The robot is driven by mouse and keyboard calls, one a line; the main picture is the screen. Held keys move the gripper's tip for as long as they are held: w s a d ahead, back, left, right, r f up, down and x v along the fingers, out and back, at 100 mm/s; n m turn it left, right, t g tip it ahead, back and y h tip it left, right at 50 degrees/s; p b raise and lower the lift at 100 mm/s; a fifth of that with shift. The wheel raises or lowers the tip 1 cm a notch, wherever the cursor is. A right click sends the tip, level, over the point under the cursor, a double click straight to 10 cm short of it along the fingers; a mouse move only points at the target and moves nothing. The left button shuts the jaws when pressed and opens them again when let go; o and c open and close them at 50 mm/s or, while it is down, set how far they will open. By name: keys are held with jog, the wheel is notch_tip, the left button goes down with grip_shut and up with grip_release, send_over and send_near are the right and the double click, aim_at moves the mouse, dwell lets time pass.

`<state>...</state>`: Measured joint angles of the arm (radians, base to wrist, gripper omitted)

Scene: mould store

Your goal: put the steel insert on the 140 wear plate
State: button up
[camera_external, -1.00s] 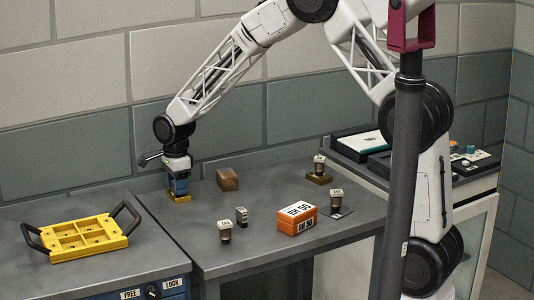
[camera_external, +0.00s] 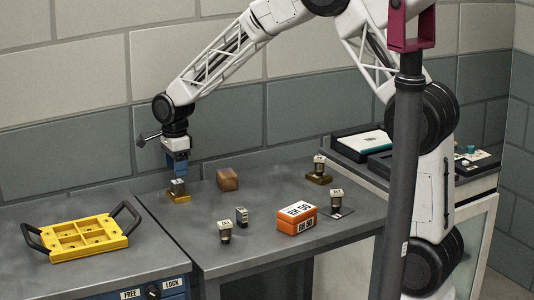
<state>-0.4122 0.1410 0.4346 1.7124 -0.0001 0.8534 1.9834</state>
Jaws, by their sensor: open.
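A small grey steel-looking block (camera_external: 178,185) stands on a yellow brass-coloured plate (camera_external: 179,197) at the back left of the grey bench. It looks upright; I cannot read any number on the plate. My gripper (camera_external: 177,172) is just above this block, open and empty, with its blue fingers pointing down. A similar small dark grey block with a pale marked face (camera_external: 242,216) stands alone near the bench's middle. Which block is the task's steel insert I cannot tell from markings.
Labelled cup-like pieces stand on the bench (camera_external: 225,232), on a dark plate (camera_external: 345,214) and on a brown plate (camera_external: 319,180). An orange box (camera_external: 297,219) and a brown block (camera_external: 228,179) are nearby. A yellow tray (camera_external: 88,239) lies on the left bench.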

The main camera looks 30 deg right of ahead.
aim_at(180, 182)
notch_tip(180, 182, up, 6)
jog(key=shift+r, duration=0.2)
dwell(0.8)
jog(key=s+d+r+n+t, duration=0.1)
jog(key=s+d+r+n, duration=0.4)
jog(key=s+d, duration=0.45)
jog(key=s+d+r+n, duration=0.4)
jog(key=s+d+r, duration=0.3)
jog(key=s+d, duration=0.3)
jog(key=s+d+n, duration=0.4)
jog(key=s+d, duration=0.2)
jog(key=s, duration=0.5)
jog(key=s+d+f+n+t, duration=0.1)
jog(key=s+d+n, duration=0.3)
jog(key=s, duration=0.7)
jog(key=shift+d+n+t, duration=0.3)
jog(key=shift+d+n, duration=0.1)
jog(key=shift+d, duration=0.6)
